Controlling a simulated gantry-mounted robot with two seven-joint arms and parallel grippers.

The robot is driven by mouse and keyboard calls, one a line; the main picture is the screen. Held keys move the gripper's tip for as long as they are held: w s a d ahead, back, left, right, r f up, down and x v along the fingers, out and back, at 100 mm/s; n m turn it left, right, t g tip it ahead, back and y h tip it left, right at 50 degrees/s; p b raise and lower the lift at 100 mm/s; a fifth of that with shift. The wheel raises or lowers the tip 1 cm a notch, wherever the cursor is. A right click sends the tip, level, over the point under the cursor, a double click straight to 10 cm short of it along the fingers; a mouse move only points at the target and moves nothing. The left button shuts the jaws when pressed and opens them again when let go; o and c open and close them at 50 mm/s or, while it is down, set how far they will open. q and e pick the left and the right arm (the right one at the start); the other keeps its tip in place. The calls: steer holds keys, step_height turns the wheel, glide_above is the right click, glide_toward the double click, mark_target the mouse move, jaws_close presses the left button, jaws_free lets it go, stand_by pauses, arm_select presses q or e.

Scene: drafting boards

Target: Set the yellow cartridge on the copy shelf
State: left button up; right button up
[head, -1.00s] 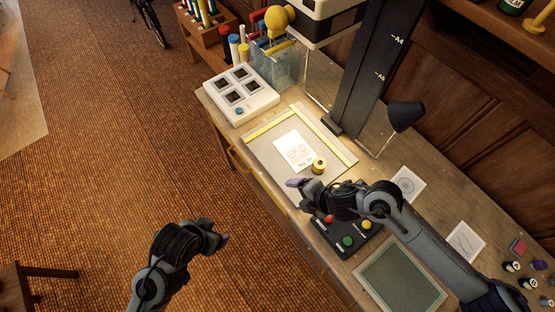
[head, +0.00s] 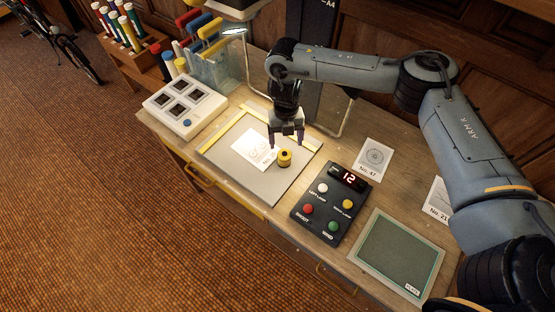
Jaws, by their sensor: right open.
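The yellow cartridge (head: 285,158), a short cylinder with a dark centre on top, stands on the grey board (head: 239,176) with yellow edge strips, at the right edge of a white printed sheet (head: 254,149). My right gripper (head: 286,144) points down just above and behind the cartridge, with its fingers apart and nothing between them. I cannot tell whether it touches the cartridge. My left gripper is out of view. No surface in view can be made out for certain as the copy shelf.
A black button box (head: 329,205) reading 12 stands right of the board, with a green mat (head: 396,253) beyond it. A white four-window panel (head: 185,104) is at left. A dark column and lamp frame (head: 347,115) stand behind. Paper cards (head: 373,159) lie at the back right.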

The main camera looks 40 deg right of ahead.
mark_target(284, 153)
steer(key=shift+s+a+f+b, duration=0.1)
steer(key=shift+a+f+b, duration=0.05)
steer(key=shift+f, duration=1.25)
steer(key=shift+s+a+f+b, duration=0.1)
steer(key=shift+f, duration=1.3)
steer(key=shift+s+a+f+b, duration=0.1)
steer(key=shift+a+f+b, duration=0.05)
steer(key=shift+f, duration=1.25)
steer(key=c, duration=1.1)
